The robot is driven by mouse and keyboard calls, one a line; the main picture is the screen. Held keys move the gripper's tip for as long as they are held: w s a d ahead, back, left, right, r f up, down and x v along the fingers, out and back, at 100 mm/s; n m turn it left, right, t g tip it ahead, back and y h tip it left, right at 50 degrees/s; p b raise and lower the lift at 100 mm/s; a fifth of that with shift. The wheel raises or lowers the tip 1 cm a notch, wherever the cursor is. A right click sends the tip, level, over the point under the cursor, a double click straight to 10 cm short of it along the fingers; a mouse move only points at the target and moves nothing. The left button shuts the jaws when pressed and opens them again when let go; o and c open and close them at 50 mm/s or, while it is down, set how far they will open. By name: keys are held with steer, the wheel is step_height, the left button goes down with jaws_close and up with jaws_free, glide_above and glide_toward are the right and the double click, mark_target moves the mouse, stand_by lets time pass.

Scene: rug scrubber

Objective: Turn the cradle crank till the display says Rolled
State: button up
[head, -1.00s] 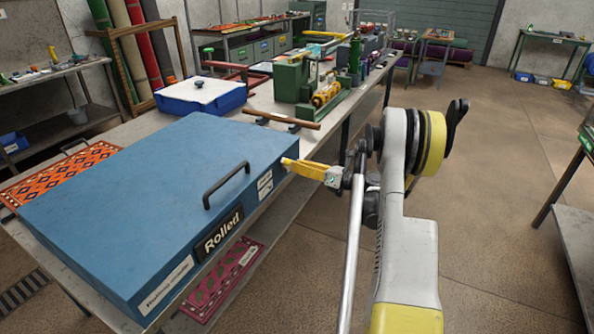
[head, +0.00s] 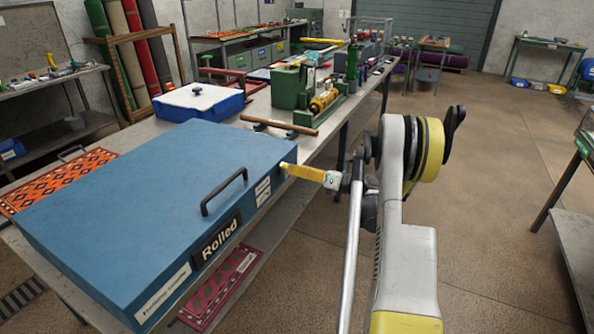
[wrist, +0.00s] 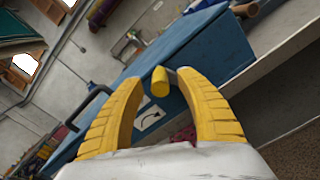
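The rug scrubber's cradle is a long blue box (head: 150,185) on the bench, with a black handle (head: 224,192) on it. Its display (head: 217,239) on the front side reads "Rolled". My gripper (head: 287,167) is at the box's right end, its yellow fingers seen side-on in the head view. In the wrist view my gripper (wrist: 158,78) is open, with a yellow crank knob (wrist: 159,82) between its fingertips. Gaps show on both sides of the knob. The crank's arm is mostly hidden behind the knob and fingers.
A blue tub with a white lid (head: 199,98) and a green machine (head: 294,88) stand farther along the bench. A brown bar (head: 279,124) lies behind the box. An orange patterned rug (head: 60,180) shows at left. The floor (head: 480,160) at right is open.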

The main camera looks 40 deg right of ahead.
steer(key=v, duration=1.2)
stand_by(0.4)
